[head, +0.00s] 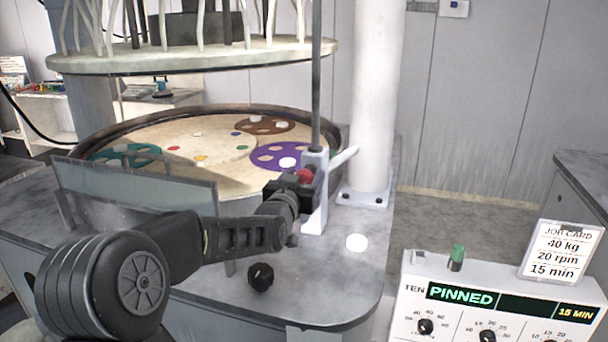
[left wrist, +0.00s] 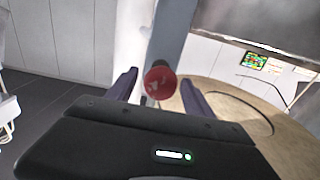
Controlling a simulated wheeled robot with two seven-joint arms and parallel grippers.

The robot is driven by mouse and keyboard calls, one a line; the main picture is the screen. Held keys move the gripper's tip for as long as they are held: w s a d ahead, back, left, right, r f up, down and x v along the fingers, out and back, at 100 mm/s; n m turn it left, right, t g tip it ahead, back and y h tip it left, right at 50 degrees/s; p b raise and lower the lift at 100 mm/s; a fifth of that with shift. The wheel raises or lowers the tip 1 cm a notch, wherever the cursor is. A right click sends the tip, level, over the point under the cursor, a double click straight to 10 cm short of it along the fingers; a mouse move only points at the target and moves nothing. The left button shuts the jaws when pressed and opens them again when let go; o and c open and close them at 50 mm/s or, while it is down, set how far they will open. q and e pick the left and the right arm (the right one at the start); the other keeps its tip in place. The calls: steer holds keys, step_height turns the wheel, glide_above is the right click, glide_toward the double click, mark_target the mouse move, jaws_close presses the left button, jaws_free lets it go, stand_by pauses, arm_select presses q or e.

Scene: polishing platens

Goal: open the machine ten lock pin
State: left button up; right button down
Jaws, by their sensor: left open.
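The lock pin shows as a red knob (head: 305,175) on a pale upright post (head: 315,205) beside the round polishing table. In the left wrist view the red round knob (left wrist: 160,82) faces me, in front of the grey post (left wrist: 170,35). My left gripper (head: 293,186) is at the post, its jaws open on either side of the knob. In the left wrist view the fingers stand apart, left and right of the knob; I cannot tell whether either touches it. The panel display (head: 462,296) reads TEN, PINNED. My right gripper is not in view.
The platen (head: 200,165) carries coloured discs under a raised upper plate (head: 190,59). A clear guard (head: 135,200) stands in front. A white column (head: 372,100) rises behind the post. A black knob (head: 261,276) and a white disc (head: 357,242) are on the machine top.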

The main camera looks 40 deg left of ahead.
arm_select(q)
jaws_close()
stand_by(0.7)
stand_by(0.3)
